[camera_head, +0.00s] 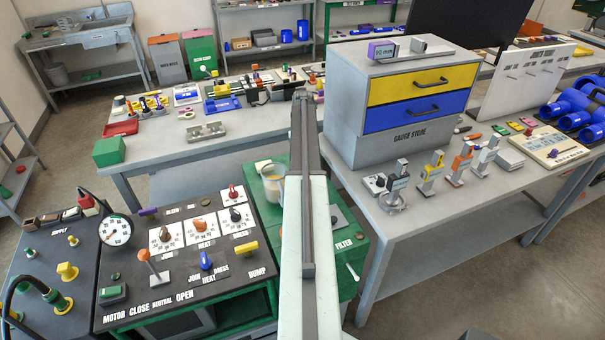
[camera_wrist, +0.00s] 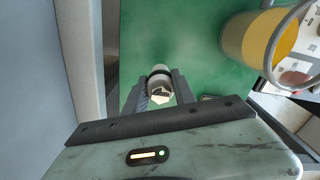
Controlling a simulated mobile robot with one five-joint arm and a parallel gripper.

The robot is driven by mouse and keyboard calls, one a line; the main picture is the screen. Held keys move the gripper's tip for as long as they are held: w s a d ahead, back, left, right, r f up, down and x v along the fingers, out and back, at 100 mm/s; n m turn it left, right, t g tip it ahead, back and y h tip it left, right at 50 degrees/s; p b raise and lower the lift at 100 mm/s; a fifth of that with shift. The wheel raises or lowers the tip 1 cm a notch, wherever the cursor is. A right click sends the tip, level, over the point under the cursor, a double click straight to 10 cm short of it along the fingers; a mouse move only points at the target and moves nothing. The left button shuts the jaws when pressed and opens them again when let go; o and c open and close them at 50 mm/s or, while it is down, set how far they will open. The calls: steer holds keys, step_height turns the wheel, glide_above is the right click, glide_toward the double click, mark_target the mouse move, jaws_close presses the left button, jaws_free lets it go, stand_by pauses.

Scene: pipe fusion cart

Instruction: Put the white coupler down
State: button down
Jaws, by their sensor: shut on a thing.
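The white coupler (camera_wrist: 160,94) is between the two grey fingers of my gripper (camera_wrist: 160,98) in the wrist view. My gripper is shut on it. Its far end looks pale, with a dark band around it. Green surface (camera_wrist: 190,65) lies beyond the coupler; I cannot tell whether the coupler touches it. In the head view my raised arm runs up the middle, and I cannot make out the gripper or the coupler there.
A jar with yellow contents (camera_wrist: 262,38) stands right of my gripper; it also shows in the head view (camera_head: 272,182) on the green cart (camera_head: 352,250). The lever panel (camera_head: 175,290) is left. The gauge store (camera_head: 400,145) stands right on a grey bench.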

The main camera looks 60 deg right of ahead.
steer(key=shift+f, duration=0.25)
step_height(320, 180, down, 4)
steer(key=b, duration=0.3)
steer(key=shift+b, duration=0.4)
steer(key=shift+s+r, duration=0.15)
steer(key=shift+r, duration=0.2)
steer(key=c, duration=1)
jaws_free()
steer(key=shift+w+f, duration=0.2)
steer(key=shift+c, duration=0.2)
steer(key=shift+s+r, duration=0.1)
steer(key=shift+r+p, duration=0.1)
steer(key=shift+p, duration=0.3)
step_height(320, 180, up, 12)
steer(key=p, duration=1.2)
